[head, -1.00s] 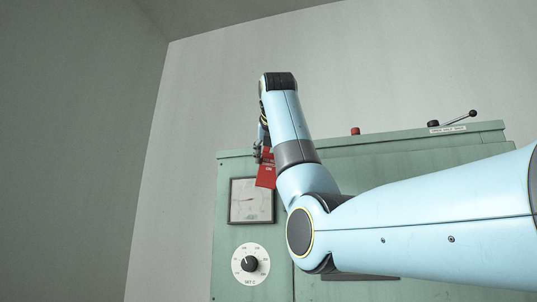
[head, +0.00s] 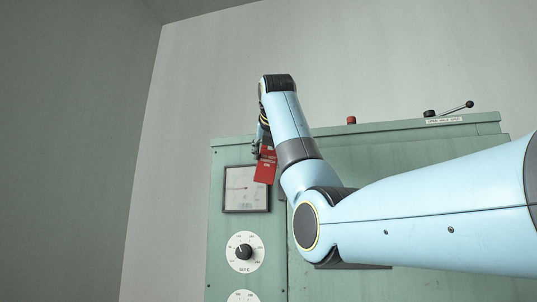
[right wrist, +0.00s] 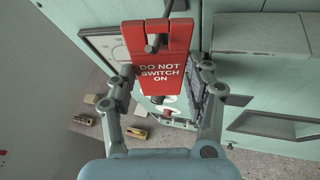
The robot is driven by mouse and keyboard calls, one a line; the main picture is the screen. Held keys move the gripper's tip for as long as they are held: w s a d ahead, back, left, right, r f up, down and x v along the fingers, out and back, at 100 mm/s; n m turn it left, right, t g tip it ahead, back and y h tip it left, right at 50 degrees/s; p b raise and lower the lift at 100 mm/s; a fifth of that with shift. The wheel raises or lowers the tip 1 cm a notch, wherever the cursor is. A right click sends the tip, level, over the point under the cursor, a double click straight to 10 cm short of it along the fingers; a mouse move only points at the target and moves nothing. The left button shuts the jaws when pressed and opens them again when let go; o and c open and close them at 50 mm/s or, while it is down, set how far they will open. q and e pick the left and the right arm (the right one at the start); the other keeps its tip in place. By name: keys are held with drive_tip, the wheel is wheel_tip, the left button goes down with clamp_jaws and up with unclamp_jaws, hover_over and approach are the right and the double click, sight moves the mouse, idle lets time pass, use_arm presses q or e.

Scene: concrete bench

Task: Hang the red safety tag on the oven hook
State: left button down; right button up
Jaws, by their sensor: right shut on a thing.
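In the right wrist view the tag (right wrist: 160,85) faces me and reads "DO NOT SWITCH ON". My right gripper (head: 258,148) is shut on the tag; its fingers (right wrist: 167,78) show on both sides of it in the wrist view. A grey metal peg, seemingly the hook (right wrist: 153,44), shows at the tag's top opening. I cannot tell whether it passes fully through. My left gripper is not in view.
A square meter (head: 240,193) and a white dial (head: 244,252) are on the oven front. A red button (head: 351,121) and a black-knobbed lever (head: 455,108) are on its top. In the wrist view, small brass-coloured items (right wrist: 137,133) lie on the bench below.

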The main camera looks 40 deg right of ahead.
drive_tip(key=o, duration=1.3)
drive_tip(key=shift+w+a, duration=0.1)
drive_tip(key=v, duration=1.2)
drive_tip(key=shift+f, duration=0.1)
